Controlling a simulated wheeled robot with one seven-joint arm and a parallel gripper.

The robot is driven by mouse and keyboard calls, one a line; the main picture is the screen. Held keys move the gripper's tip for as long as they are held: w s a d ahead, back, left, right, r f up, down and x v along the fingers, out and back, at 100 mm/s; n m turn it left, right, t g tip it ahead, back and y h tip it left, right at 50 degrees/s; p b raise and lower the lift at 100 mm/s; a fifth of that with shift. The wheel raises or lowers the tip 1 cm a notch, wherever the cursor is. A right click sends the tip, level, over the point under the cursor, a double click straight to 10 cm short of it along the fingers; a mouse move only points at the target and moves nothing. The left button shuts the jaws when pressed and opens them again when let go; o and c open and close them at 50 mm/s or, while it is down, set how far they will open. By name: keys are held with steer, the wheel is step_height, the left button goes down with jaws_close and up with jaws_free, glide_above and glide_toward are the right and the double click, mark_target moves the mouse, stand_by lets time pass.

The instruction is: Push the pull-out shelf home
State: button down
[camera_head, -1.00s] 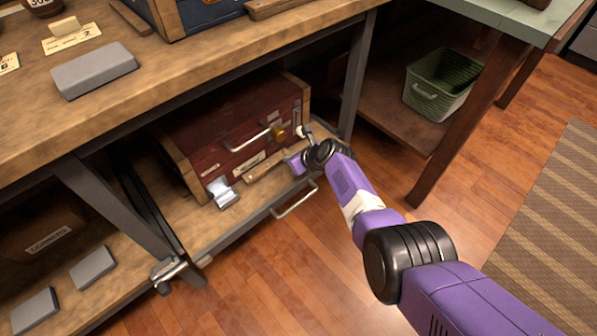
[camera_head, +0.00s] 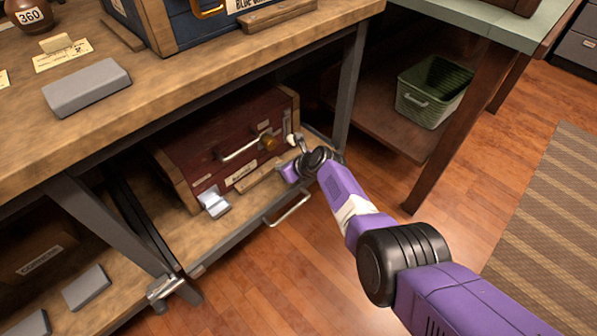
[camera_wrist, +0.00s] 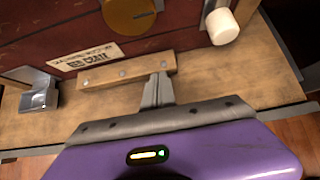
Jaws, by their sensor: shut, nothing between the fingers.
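The pull-out shelf (camera_head: 232,232) is a wooden board under the workbench, standing out past the bench's front edge, with a metal bar handle (camera_head: 287,208) on its front. A dark red crate (camera_head: 225,150) with a bar handle and brass knob rests on it. A wooden strip (camera_wrist: 127,72) lies on the shelf along the crate's front. My gripper (camera_wrist: 157,88) is shut and empty, low over the shelf, with its tips at the strip's right part; contact looks likely, but I cannot be sure. In the head view my gripper (camera_head: 289,172) is partly hidden by my wrist.
A metal clip (camera_wrist: 40,92) sits at the crate's left front and a white knob (camera_wrist: 222,26) at its right. A clamp (camera_head: 165,290) is at the lower left bench rail. A green basket (camera_head: 432,92) stands on a low shelf at right. Floor in front is clear.

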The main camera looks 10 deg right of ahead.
steer(key=s+d+p, duration=0.1)
steer(key=s+d+r+p, duration=0.1)
steer(key=s+p, duration=0.1)
steer(key=shift+s+d, duration=0.2)
steer(key=shift+s, duration=0.1)
steer(key=p+v, duration=0.8)
steer(key=shift+s+d+f, duration=0.2)
steer(key=shift+s+d, duration=0.05)
steer(key=shift+s, duration=0.05)
